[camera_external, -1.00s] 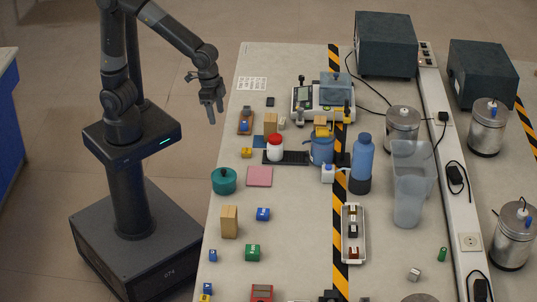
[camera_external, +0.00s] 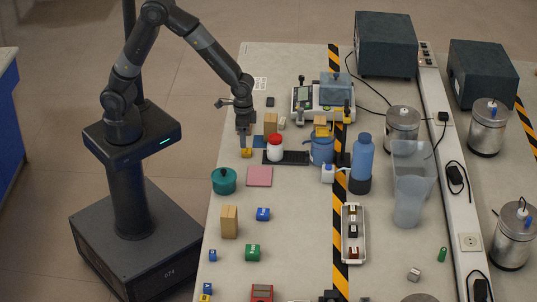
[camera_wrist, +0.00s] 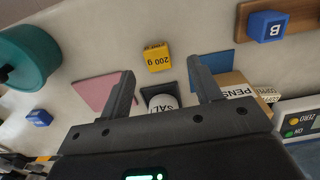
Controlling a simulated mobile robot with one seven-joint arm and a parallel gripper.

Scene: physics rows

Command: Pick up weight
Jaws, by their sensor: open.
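The weight is a small yellow block (camera_external: 246,153) near the table's left side. In the wrist view the yellow weight (camera_wrist: 157,57) shows a "200 g" label and lies between and just beyond my fingertips. My gripper (camera_external: 243,146) points down over it in the external view and hides part of its top. In the wrist view my gripper (camera_wrist: 160,70) is open, one finger to each side, with nothing held. Whether the fingertips touch the weight I cannot tell.
Close by are a pink pad (camera_external: 259,176), a white jar with red lid (camera_external: 275,148), a dark tray (camera_external: 296,157), a wooden block (camera_external: 270,123) and a teal pot (camera_external: 224,181).

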